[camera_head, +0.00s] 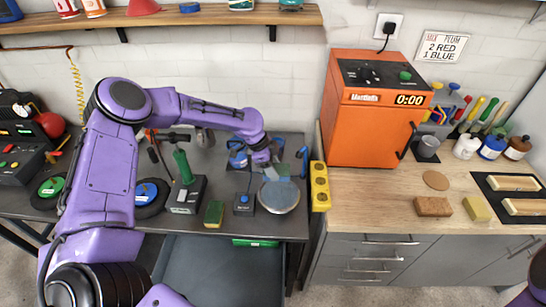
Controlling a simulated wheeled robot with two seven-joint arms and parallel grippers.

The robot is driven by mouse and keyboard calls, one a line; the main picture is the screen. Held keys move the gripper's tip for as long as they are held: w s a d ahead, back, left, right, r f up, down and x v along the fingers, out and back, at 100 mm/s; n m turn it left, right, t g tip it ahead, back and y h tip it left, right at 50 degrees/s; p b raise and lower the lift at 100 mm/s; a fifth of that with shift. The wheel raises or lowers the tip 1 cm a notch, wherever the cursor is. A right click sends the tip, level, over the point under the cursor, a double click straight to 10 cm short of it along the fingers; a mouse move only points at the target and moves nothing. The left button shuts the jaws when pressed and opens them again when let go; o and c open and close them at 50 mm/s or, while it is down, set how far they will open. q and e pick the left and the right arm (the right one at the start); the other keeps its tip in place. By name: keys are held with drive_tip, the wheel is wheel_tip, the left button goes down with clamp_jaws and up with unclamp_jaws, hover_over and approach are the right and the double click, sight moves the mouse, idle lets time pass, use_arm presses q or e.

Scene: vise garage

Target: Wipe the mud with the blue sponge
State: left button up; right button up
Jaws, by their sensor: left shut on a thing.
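My left arm reaches in from the left, over the dark workbench. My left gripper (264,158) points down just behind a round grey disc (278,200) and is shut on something. A small blue-teal piece, which looks like the blue sponge (283,171), shows at its fingertips, above the disc's back edge. Whether it touches the disc is not clear. I cannot make out mud for certain. Only a purple part of my right arm shows in the bottom right corner; its gripper is out of view.
A green-and-yellow sponge (214,213), a small blue device (243,204) and a green-handled tool (182,166) stand left of the disc. A yellow socket strip (319,186) edges the bench at right. An orange oven (372,110) stands on the wooden counter (375,190).

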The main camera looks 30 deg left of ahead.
use_arm(q)
drive_tip(key=shift+r+p, duration=0.4)
drive_tip(key=shift+r, duration=0.9)
